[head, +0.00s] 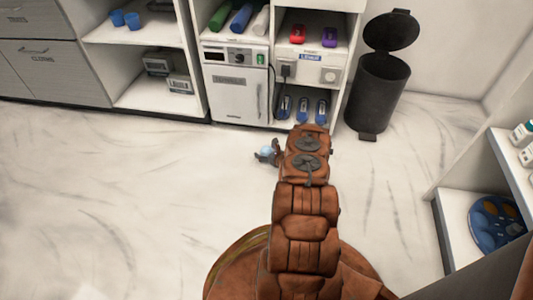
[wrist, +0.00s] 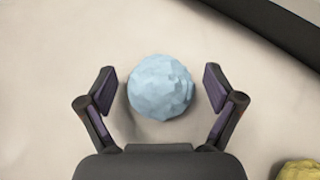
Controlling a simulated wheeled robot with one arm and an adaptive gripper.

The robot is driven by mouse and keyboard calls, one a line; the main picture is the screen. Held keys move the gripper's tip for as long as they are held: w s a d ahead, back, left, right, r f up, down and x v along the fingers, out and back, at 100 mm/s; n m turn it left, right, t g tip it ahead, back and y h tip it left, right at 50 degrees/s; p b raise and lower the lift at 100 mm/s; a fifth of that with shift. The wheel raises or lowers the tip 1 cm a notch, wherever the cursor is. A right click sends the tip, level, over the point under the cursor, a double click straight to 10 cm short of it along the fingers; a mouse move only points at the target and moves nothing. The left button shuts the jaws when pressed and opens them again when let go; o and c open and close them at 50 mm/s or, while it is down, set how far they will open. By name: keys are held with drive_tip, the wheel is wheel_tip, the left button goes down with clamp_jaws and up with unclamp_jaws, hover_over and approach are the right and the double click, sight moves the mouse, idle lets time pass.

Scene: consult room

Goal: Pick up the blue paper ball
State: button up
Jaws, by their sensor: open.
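The blue paper ball (wrist: 160,87) is a pale blue, crumpled ball in the middle of the wrist view, on the light floor. My gripper (wrist: 160,84) is open, with one dark finger on each side of the ball and a visible gap on both sides. In the head view, the ball (head: 266,151) shows as a small pale blue spot by my gripper (head: 268,154), at the end of my brown arm. My arm hides part of the gripper there.
A yellow object (wrist: 299,170) lies at the lower right of the wrist view. In the head view, a black bin (head: 378,92) with its lid open stands at the right of the white shelf unit (head: 336,75). A white shelf (head: 462,215) stands at right. The left floor is clear.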

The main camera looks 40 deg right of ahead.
drive_tip(key=c, duration=0.8)
drive_tip(key=shift+c, duration=0.2)
